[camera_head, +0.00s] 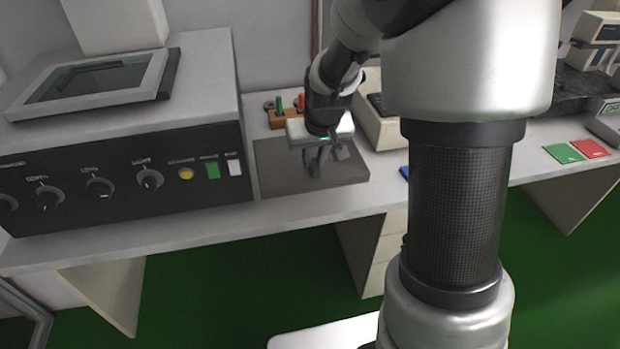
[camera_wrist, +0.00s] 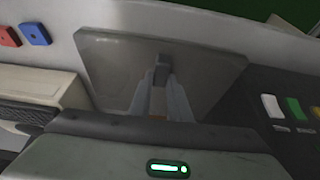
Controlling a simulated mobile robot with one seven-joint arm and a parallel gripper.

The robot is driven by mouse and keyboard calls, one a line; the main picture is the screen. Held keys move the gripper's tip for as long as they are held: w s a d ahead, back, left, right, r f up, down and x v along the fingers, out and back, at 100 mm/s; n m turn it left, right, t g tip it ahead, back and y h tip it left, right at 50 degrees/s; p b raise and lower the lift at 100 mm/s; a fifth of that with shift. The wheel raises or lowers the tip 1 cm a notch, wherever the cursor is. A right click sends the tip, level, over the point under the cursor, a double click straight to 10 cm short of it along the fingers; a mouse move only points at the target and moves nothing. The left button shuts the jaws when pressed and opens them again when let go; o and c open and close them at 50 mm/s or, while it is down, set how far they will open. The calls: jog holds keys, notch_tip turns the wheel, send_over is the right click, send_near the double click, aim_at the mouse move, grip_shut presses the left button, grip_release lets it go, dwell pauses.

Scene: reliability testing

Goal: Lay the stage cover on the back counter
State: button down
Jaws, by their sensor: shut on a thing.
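The stage cover (camera_head: 278,174) is a flat grey, slightly see-through plate. In the head view it lies level at the counter surface, right of the black control panel; a small gap beneath it cannot be ruled out. My gripper (camera_head: 322,158) points down over the middle of the plate. In the wrist view, the gripper fingers (camera_wrist: 160,98) are shut on the small dark grip in the middle of the stage cover (camera_wrist: 110,62). The back counter (camera_head: 200,228) is the long light-grey worktop under everything. My gripper hides part of the plate's far side.
A large machine with knobs and buttons (camera_head: 120,170) stands close left of the cover. A wooden block with coloured pegs (camera_head: 284,118) is behind it, and a beige device (camera_head: 378,130) is behind right. A blue piece (camera_head: 404,172) lies right. Bare counter runs along the front.

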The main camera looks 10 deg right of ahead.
jog(key=f, duration=0.2)
jog(key=f+b, duration=0.1)
jog(key=f, duration=0.1)
jog(key=f+b, duration=0.1)
jog(key=f, duration=0.2)
jog(key=shift+a, duration=0.25)
jog(key=shift+w+a+f, duration=0.1)
jog(key=shift+w+a, duration=0.05)
jog(key=shift+w, duration=0.05)
jog(key=c, duration=1.6)
grip_release()
jog(key=shift+c, duration=0.2)
